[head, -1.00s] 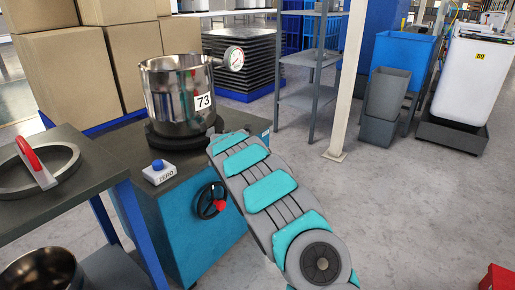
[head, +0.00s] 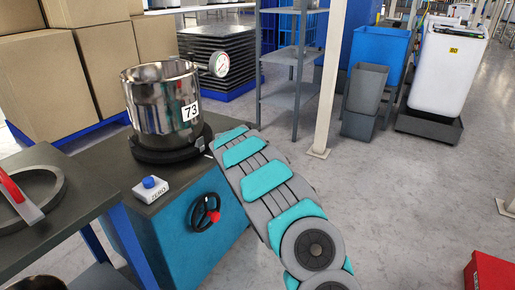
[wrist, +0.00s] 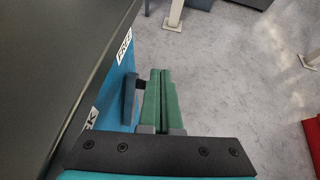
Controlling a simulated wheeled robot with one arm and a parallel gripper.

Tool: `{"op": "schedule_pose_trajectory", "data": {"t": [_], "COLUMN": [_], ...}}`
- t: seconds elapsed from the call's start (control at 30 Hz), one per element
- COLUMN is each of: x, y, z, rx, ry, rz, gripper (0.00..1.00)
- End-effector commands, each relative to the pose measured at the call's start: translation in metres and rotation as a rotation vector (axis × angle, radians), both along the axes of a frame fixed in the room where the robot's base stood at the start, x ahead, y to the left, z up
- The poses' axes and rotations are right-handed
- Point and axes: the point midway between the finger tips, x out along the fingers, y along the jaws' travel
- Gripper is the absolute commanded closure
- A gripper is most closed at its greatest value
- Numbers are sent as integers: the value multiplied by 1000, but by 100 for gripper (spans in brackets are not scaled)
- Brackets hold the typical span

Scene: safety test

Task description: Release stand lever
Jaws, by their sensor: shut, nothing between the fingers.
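The stand (head: 180,235) is a teal cabinet with a dark top, left of my arm in the head view. In the wrist view its dark top (wrist: 60,60) fills the left side. A dark blue-grey lever (wrist: 129,98) sticks out from the stand's side, between a "FREE" label (wrist: 125,43) and a partly hidden label ending in "CK" (wrist: 91,118). My gripper (wrist: 160,74) is shut and empty, its green fingers just right of the lever. I cannot tell whether they touch it. In the head view my arm hides the gripper and lever.
A steel pot (head: 163,100) marked 73 with a gauge (head: 218,64) stands on the stand. A ZERO button box (head: 150,188) and a black handwheel (head: 205,212) are near its front. A bench (head: 85,215) is at left, a red box (head: 489,272) at right.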

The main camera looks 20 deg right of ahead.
Motion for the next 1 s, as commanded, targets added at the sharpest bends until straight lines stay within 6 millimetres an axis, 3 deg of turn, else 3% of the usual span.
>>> {"op": "schedule_pose_trajectory", "data": {"t": [0.63,1.0], "x": [-1,-25], "y": [0,28], "z": [2,29], "rx": [-1,-4], "ry": [0,0], "rz": [1,0], "gripper": [100,100]}}
